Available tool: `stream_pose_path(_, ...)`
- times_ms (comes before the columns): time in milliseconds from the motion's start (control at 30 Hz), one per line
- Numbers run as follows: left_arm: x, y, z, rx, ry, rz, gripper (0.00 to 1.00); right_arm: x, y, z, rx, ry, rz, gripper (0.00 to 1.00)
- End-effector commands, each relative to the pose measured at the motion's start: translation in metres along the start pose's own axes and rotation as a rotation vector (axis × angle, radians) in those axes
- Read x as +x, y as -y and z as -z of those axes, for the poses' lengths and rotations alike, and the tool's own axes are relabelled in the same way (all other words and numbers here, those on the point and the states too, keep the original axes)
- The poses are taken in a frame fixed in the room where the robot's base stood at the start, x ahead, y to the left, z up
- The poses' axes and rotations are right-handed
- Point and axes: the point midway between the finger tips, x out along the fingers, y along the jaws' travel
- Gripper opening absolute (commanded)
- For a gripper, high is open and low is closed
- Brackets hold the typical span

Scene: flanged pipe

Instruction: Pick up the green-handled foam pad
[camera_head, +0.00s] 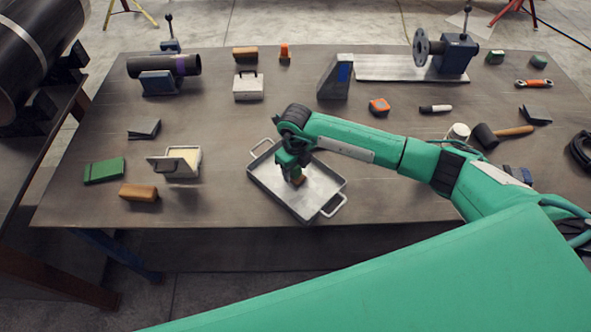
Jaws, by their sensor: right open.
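I cannot tell for sure which item is the green-handled foam pad. Two small blocks with green on them sit at the far right of the table, one dark green (539,61) and one green and grey (495,57). My right gripper (296,178) points down over the shallow grey metal tray (326,193), far to the left of and nearer than those blocks. It is open. A small orange-brown piece shows at its fingertips, and the gripper hides part of it; I cannot tell whether they touch. My left gripper is out of view.
A flat green case (104,170), an open tin (182,162) and a tan block (138,192) lie at left. A pipe on a stand (165,67) and a flanged fixture (455,52) stand at back. A mallet (500,133) lies right, behind my right arm.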

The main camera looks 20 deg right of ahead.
Motion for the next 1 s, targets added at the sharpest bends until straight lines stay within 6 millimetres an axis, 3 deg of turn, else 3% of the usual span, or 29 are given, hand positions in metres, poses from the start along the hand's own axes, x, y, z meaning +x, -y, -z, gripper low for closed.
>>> stream_pose_path(300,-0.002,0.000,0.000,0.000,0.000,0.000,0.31,0.007,0.000,0.000,-0.001,0.000,0.000,0.53)
stream_pose_path(500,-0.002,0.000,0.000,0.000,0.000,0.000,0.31,0.007,0.000,0.000,0.000,0.000,0.000,0.15)
stream_pose_path(533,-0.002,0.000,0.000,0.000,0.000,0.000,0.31,0.007,0.000,0.000,0.000,0.000,0.000,0.13)
stream_pose_path(833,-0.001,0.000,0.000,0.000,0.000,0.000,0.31,0.005,0.001,0.000,0.000,0.001,0.000,0.13)
stream_pose_path(1000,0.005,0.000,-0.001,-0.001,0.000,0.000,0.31,-0.008,0.001,-0.001,0.000,0.004,0.001,0.13)
